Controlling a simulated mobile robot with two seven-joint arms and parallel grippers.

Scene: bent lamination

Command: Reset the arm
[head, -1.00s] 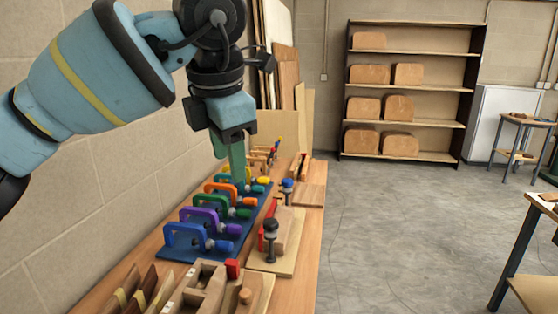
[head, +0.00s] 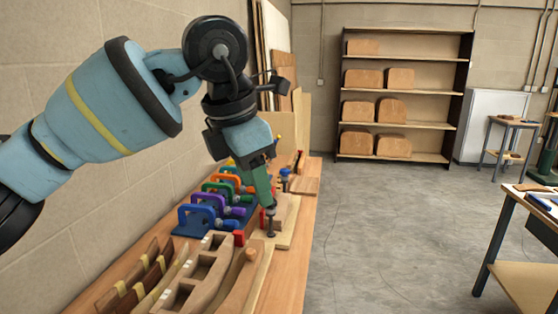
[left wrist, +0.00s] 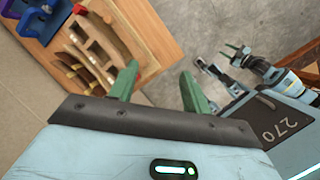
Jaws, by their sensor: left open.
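My left arm comes in from the left in the head view. Its gripper (head: 268,198) points down over the wooden bench (head: 304,222), close to a black-knobbed clamp (head: 270,222); I cannot tell whether they touch. In the left wrist view the two green fingers of my left gripper (left wrist: 157,88) are spread apart with nothing between them. The right gripper is not in the head view; a gripper and arm of mine (left wrist: 238,55) show at the right of the left wrist view, too small to judge the jaws.
Coloured clamps (head: 200,215) stand in a row on a blue base along the wall. Curved wooden forms (head: 205,270) lie at the near end of the bench. A shelf (head: 400,92) with wooden blocks stands at the back. The grey floor (head: 390,220) is clear.

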